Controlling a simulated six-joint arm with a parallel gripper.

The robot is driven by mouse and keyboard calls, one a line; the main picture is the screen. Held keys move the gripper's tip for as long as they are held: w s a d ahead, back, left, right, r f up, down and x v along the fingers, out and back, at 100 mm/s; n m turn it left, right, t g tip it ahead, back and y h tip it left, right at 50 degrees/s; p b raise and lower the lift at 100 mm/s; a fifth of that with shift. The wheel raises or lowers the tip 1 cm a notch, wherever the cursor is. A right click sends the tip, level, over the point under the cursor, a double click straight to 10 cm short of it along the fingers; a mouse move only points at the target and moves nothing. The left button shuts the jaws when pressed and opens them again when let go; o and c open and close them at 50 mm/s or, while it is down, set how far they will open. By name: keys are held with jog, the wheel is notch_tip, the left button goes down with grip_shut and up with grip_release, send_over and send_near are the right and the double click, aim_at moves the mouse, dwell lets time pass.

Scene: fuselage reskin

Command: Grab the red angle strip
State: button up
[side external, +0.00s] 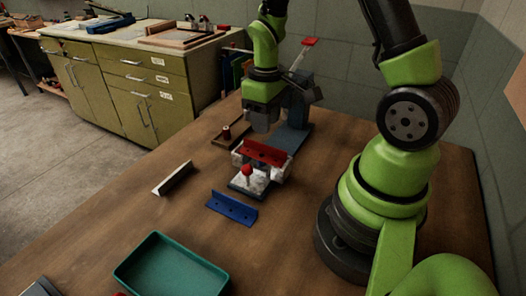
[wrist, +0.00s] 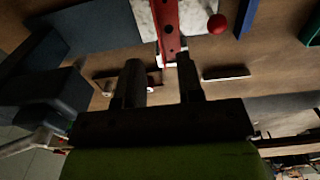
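The red angle strip (side external: 264,152) lies across the top of a pale clamp fixture (side external: 249,184) on the wooden table. It has dark holes along it. In the wrist view the strip (wrist: 168,28) runs in from the top edge, just beyond my fingertips. My gripper (side external: 262,127) hangs above and slightly behind the strip, pointing down. In the wrist view its two fingers (wrist: 160,72) are apart, with nothing seen held between them. Whether the fingers touch the strip cannot be told.
A red ball knob (side external: 247,169) stands up from the fixture's front. A blue angle strip (side external: 232,207) and a pale, dark-edged strip (side external: 173,178) lie nearby. A green tray (side external: 172,266) is at the front. A blue-grey device (side external: 295,105) with a red-ended lever stands behind my gripper.

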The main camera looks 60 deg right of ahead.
aim_at(262, 152)
jog(key=f, duration=0.6)
jog(key=shift+w+d+f, duration=0.1)
jog(key=shift+w+f, duration=0.1)
jog(key=shift+f, duration=0.1)
grip_shut()
